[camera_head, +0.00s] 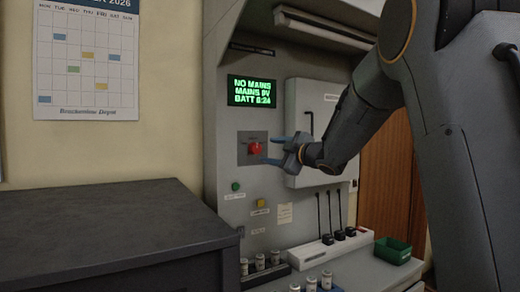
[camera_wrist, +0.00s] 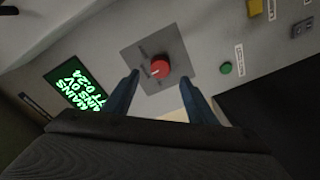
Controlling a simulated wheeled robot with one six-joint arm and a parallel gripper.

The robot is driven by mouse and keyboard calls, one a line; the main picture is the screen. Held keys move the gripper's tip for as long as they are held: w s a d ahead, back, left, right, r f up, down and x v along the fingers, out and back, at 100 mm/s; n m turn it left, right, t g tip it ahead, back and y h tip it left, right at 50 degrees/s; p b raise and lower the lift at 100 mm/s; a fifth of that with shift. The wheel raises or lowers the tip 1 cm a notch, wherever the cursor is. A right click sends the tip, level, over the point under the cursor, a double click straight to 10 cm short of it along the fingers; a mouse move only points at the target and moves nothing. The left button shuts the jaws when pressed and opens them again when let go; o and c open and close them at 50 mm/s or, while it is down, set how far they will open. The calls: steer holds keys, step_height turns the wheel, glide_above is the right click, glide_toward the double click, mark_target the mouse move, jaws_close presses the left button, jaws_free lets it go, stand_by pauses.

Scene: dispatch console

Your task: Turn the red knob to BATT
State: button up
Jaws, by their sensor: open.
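The red knob (camera_head: 254,148) sits on a square grey plate on the console's upright panel, below the green-lit display. In the wrist view the red knob (camera_wrist: 160,69) shows between and just beyond the fingertips, with a pale pointer mark on its face. The labels around it are too small to read. My gripper (camera_head: 272,149) is open in front of the knob, its blue fingers pointing at the panel. In the wrist view my gripper (camera_wrist: 159,77) has one finger to each side of the knob, with no contact that I can make out.
The display (camera_head: 252,91) reads NO MAINS and a BATT figure. A green button (camera_head: 235,187) and a yellow button (camera_head: 260,204) sit below the knob. A grey cabinet door (camera_head: 311,112) stands out at right. A green bin (camera_head: 392,251) and small cylinders are on the ledge.

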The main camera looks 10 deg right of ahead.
mark_target(258, 149)
steer(key=p+x, duration=0.2)
steer(key=x, duration=0.5)
steer(key=shift+w+a, duration=0.15)
steer(key=shift+w, duration=0.15)
steer(key=c, duration=1.1)
